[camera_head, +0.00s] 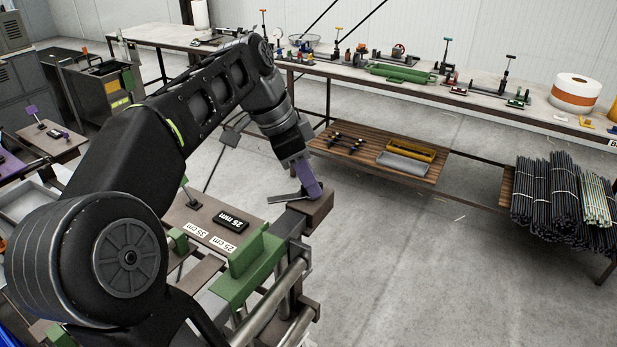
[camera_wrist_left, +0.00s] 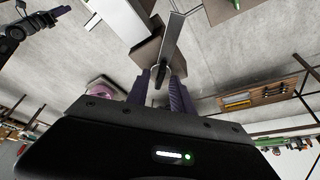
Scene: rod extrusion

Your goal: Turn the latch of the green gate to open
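The green gate (camera_head: 246,266) stands on the bench fixture at the lower middle of the head view. The latch, a flat grey bar (camera_head: 284,198), lies by a brown block (camera_head: 316,205) beyond the gate. In the left wrist view the latch (camera_wrist_left: 172,38) runs up from a dark pivot or knob (camera_wrist_left: 160,72). My left gripper (camera_head: 308,181) is down at the latch, its purple fingers partly hidden in the head view. In the left wrist view the gripper (camera_wrist_left: 160,88) has its fingers apart, with the dark latch end between their tips and gaps visible beside it.
Steel rails (camera_head: 272,303) run beside the gate. A label plate reading 25 mm (camera_head: 231,220) lies on the bench. A long table (camera_head: 420,88) with tools and a wooden lower shelf (camera_head: 370,158) stands behind. Grey floor (camera_head: 430,270) is clear to the right.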

